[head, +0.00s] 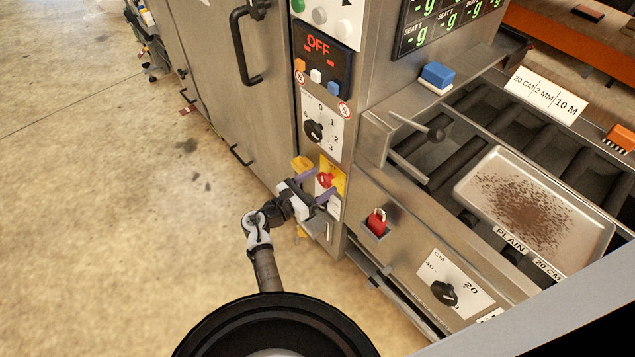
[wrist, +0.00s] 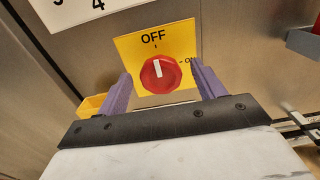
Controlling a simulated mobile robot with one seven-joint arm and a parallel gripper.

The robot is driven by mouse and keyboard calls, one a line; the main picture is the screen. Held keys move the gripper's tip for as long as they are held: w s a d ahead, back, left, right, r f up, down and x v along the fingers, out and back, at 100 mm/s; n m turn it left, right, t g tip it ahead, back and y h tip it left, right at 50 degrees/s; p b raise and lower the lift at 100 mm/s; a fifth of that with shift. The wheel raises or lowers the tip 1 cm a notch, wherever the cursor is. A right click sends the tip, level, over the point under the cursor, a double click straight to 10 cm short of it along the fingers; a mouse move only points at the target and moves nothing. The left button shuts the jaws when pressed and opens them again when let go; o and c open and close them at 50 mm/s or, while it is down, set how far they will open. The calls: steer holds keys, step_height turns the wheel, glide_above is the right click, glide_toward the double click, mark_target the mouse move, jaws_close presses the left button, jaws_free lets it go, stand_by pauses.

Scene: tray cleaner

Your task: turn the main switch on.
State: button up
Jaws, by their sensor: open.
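The main switch is a red rotary knob (wrist: 160,74) on a yellow plate (wrist: 124,47) marked OFF at the top and ON at the right. The white mark on the knob points up toward OFF in the wrist view. In the head view the knob (head: 325,179) sits low on the steel cabinet front. My gripper (wrist: 158,88) is open, with one purple finger on each side of the knob. It also shows in the head view (head: 312,184) close in front of the plate. I cannot tell whether the fingers touch the knob.
A black dial (head: 313,131) is above the switch, and a display reading OFF (head: 318,46) is above that. A yellow block (head: 302,163) is beside the plate. A tray (head: 482,170) lies on rollers. The floor at left is clear.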

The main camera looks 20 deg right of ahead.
steer(key=c, duration=1)
steer(key=shift+m, duration=0.3)
steer(key=m+b, duration=0.1)
steer(key=m, duration=0.1)
steer(key=m+b, duration=0.1)
steer(key=b, duration=0.1)
steer(key=shift+s+f+m, duration=0.1)
steer(key=shift+f+m, duration=0.1)
steer(key=shift+m, duration=0.2)
steer(key=m+b, duration=0.3)
steer(key=m, duration=0.1)
steer(key=shift+s+f, duration=0.1)
steer(key=shift+f, duration=0.05)
steer(key=m+b, duration=0.5)
steer(key=shift+f+m+b, duration=0.1)
steer(key=shift+m+b, duration=0.25)
steer(key=shift+m, duration=0.05)
steer(key=m+b, duration=0.3)
steer(key=shift+m+b, duration=0.3)
